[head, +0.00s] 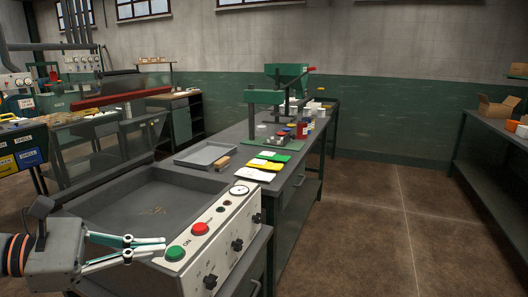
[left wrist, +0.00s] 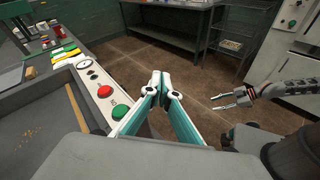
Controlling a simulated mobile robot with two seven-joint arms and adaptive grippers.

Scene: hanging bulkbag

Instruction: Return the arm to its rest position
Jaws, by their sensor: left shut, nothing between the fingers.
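My left gripper (head: 164,245) comes in from the left in the head view, over the front edge of the grey machine's control panel (head: 222,232). It is close to the green button (head: 175,253); I cannot tell whether it touches the panel. In the left wrist view its teal fingers (left wrist: 160,84) meet at the tips, shut with nothing between them. My right gripper (left wrist: 213,102) shows at the right of the left wrist view, over the floor and apart from things. Whether it is open or shut is unclear.
The machine's shallow tray (head: 110,200) holds a few small bits. The panel has a red button (head: 200,228) and black knobs. A long bench (head: 300,180) with a green press (head: 265,97) stands behind. Open brown floor (head: 400,230) lies to the right, before a side shelf (head: 495,145).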

